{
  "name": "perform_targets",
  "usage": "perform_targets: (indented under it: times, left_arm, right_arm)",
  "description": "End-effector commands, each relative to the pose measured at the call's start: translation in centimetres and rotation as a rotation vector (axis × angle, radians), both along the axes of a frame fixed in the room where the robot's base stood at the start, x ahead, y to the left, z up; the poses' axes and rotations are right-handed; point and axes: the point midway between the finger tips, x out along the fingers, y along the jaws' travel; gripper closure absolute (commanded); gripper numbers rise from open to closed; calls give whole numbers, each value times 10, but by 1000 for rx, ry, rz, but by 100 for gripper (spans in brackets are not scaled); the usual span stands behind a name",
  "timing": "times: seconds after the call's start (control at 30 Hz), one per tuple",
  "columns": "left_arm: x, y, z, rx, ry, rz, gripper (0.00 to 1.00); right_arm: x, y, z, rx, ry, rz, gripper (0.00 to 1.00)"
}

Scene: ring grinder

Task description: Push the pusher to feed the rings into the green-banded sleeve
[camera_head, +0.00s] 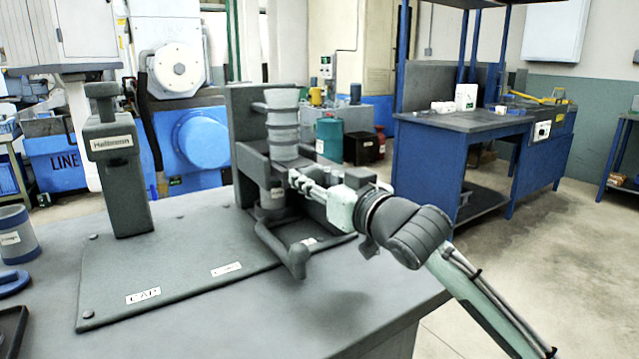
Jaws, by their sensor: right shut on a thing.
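A dark grey fixture (245,110) stands on a grey base plate (180,277) on the table. A light grey ribbed stack (283,118), which looks like the rings, stands upright in it. My right gripper (295,180) reaches in from the right, just below the stack. It is shut on a small part at the fixture, which looks like the pusher; the fingers mostly hide it. A short grey cylinder (271,199) with a label is under the fixture; I see no green band on it. A bent dark handle (294,258) sticks out in front. My left gripper is not in view.
A dark post with a label (120,180) stands on the plate's left. A grey cup with a blue band (16,236), a blue part (12,284) and a dark tray (10,330) are at the table's left edge. The front right of the table is clear.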

Motion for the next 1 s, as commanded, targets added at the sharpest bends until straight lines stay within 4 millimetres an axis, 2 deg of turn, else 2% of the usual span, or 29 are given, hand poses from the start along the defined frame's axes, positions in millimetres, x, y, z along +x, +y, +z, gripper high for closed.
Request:
perform_targets:
  times: [0.5,0.83,0.87,1.0]
  left_arm:
    - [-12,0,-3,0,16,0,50]
    - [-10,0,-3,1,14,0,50]
    - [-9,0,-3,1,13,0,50]
    - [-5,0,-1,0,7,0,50]
  right_arm:
    - [-28,-22,2,1,-3,-2,96]
    - [-30,-23,2,0,-4,-2,96]
    - [-30,-23,2,0,-4,-2,64]
    - [-30,-23,1,0,-2,-2,48]
